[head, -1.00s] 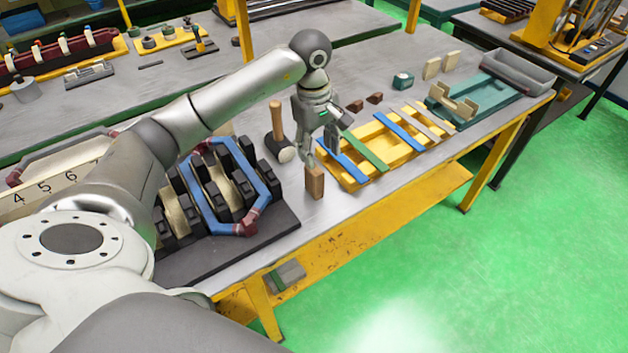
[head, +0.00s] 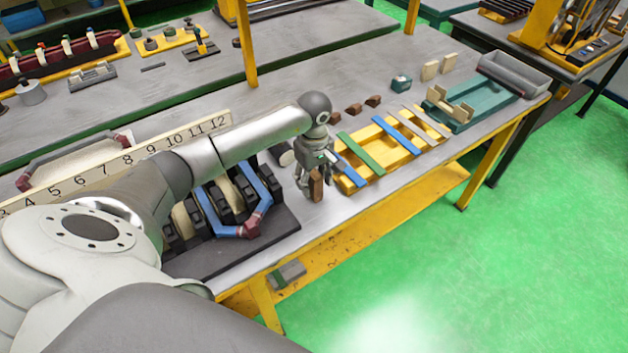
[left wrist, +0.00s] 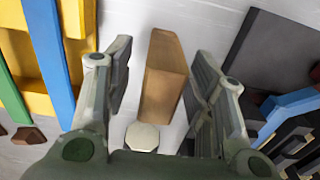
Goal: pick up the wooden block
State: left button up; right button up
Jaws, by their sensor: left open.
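The wooden block (head: 316,185) stands upright on the grey table near its front edge. In the left wrist view the brown block (left wrist: 163,82) lies between my two fingers, with a visible gap on each side. My left gripper (head: 314,190) is open and lowered around the block; in the left wrist view its fingers (left wrist: 160,95) are spread apart. A pale octagonal face (left wrist: 142,137), likely the mallet's head, shows close to the block. My right gripper is not in view.
A yellow rack (head: 385,152) with blue and green strips stands right of the block. A black stator fixture with a blue coil (head: 262,190) stands left of it. A teal fixture (head: 470,105) and grey bin (head: 515,72) stand farther right.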

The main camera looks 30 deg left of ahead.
pick_arm(q)
grip_shut()
dwell(0.3)
dwell(0.3)
